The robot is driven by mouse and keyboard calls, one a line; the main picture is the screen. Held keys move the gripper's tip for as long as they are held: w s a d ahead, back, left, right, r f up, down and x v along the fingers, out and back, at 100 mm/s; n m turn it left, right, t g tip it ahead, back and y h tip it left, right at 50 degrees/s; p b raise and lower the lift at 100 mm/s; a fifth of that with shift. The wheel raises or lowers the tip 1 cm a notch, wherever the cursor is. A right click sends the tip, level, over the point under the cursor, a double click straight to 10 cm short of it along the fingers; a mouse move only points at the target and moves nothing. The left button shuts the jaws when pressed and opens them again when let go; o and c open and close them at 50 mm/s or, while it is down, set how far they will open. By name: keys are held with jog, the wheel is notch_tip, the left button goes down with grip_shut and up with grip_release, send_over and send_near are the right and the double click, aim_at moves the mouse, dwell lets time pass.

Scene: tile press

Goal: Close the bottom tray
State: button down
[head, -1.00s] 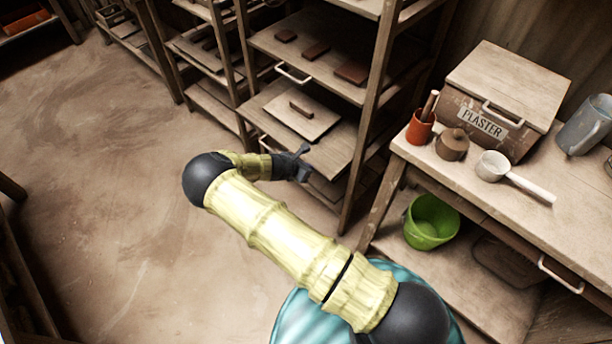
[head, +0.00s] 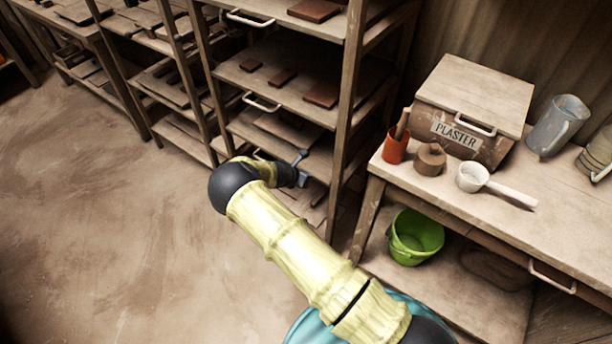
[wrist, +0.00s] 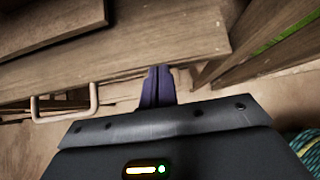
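The bottom tray (head: 247,127) is a wooden board low in the middle rack, under a tray with a white handle. It carries a flat piece that is partly hidden by the tray above. In the head view my gripper (head: 302,158) is at its front edge, and my arm hides part of that edge. In the wrist view the tray (wrist: 150,45) spans the top, with a white handle (wrist: 95,103) at left. My gripper (wrist: 158,84) has its fingers together and empty, at the front edge right of the handle. Whether they touch it I cannot tell.
The tray above (head: 225,75) holds several brown tiles. A rack post (head: 347,110) stands right of my gripper. A workbench (head: 450,200) with a plaster box (head: 470,105) is at right, with a green bucket (head: 415,238) below. Open floor (head: 110,240) lies left.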

jog(key=shift+d, duration=0.15)
jog(key=s+a+f+v, duration=0.1)
jog(key=f+v, duration=0.1)
jog(key=v, duration=1.1)
jog(key=shift+s+a+p, duration=0.2)
jog(key=shift+p, duration=0.15)
